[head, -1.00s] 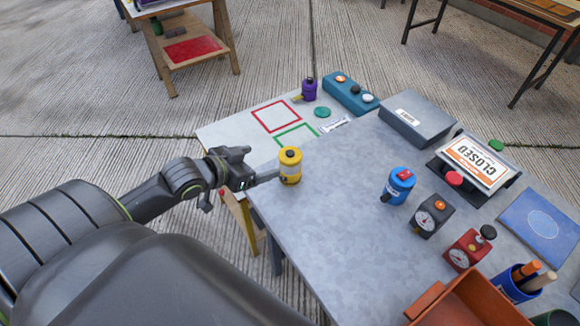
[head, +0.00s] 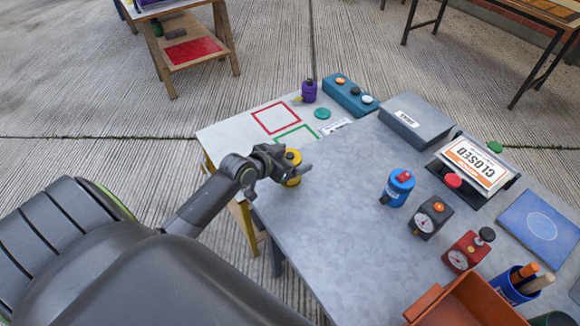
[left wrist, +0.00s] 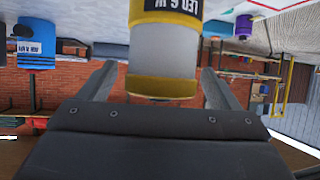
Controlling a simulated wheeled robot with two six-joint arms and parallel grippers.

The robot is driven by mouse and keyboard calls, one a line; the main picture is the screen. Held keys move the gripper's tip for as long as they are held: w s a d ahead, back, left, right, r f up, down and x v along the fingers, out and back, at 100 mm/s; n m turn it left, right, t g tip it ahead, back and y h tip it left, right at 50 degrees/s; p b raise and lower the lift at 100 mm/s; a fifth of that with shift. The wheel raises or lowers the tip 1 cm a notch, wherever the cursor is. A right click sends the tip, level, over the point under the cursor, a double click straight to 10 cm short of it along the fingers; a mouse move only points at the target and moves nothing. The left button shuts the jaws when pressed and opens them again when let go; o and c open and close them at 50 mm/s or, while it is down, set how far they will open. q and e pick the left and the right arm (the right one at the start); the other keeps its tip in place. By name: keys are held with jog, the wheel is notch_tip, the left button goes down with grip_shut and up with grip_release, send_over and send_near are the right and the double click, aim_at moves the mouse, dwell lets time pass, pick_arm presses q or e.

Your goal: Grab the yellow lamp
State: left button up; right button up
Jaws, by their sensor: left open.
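The yellow lamp (head: 293,168) stands on the left edge of the grey table, partly hidden behind my left gripper (head: 300,172) in the head view. In the left wrist view the lamp (left wrist: 165,60), yellow with a pale middle band and a dark label, appears large and upside down. It sits between the two spread fingers of my left gripper (left wrist: 163,86), with a visible gap to the finger on each side. My left gripper is open around the lamp. My right gripper is in neither view.
A blue lamp (head: 397,187), gauge boxes (head: 431,217), a grey box (head: 417,119) and a closed sign (head: 473,162) stand to the right. A purple lamp (head: 309,90) and a teal button box (head: 350,95) are at the back. The table's middle (head: 340,220) is clear.

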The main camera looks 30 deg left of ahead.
pick_arm(q)
jog(key=shift+x, duration=0.75)
jog(key=c, duration=1.3)
